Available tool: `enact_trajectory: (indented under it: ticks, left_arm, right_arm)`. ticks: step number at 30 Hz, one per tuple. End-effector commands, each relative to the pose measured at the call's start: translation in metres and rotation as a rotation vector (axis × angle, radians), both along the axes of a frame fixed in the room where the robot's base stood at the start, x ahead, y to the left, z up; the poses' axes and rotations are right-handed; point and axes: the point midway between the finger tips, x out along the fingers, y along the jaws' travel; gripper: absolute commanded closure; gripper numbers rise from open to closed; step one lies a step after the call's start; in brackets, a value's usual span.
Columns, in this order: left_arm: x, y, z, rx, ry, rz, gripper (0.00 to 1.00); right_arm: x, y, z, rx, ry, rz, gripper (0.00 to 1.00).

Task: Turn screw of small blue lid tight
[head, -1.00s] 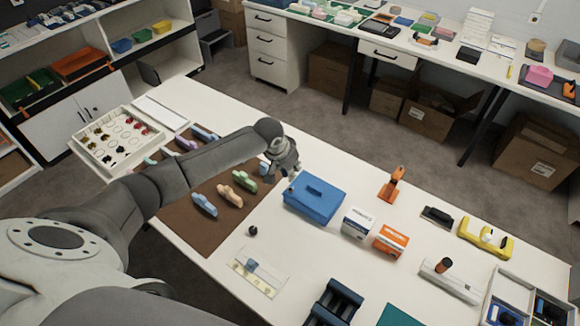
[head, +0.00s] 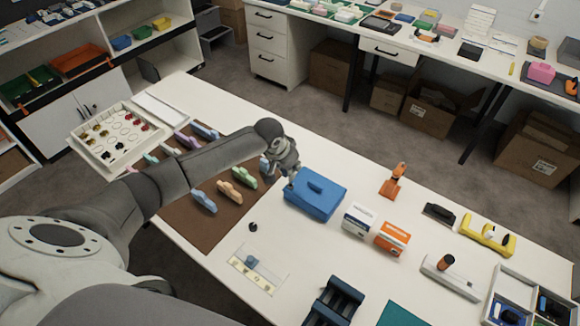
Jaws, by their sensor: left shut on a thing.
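The blue lid (head: 322,203), with a raised handle, tops a low blue box on the white table in the head view. My left gripper (head: 291,183) points down at the lid's far left corner. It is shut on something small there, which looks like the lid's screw. The fingers and the small size hide most of the screw, and I cannot tell how deep it sits. My right gripper is not in view.
A white box (head: 358,221) and an orange-and-white box (head: 391,239) stand right of the blue box. A brown mat (head: 214,228) with several coloured pieces lies left. A small black knob (head: 253,227) lies in front. An orange tool (head: 394,181) stands behind.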

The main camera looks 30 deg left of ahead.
Motion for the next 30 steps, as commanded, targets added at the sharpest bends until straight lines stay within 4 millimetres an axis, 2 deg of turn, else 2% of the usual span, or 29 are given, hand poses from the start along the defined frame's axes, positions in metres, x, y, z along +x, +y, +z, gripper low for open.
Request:
enact_trajectory:
  ticks: [30]
  left_arm:
    - [0.0, 0.0, -0.017, 0.0, 0.0, 0.0, 1.0]
  right_arm:
    - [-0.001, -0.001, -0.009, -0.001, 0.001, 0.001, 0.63]
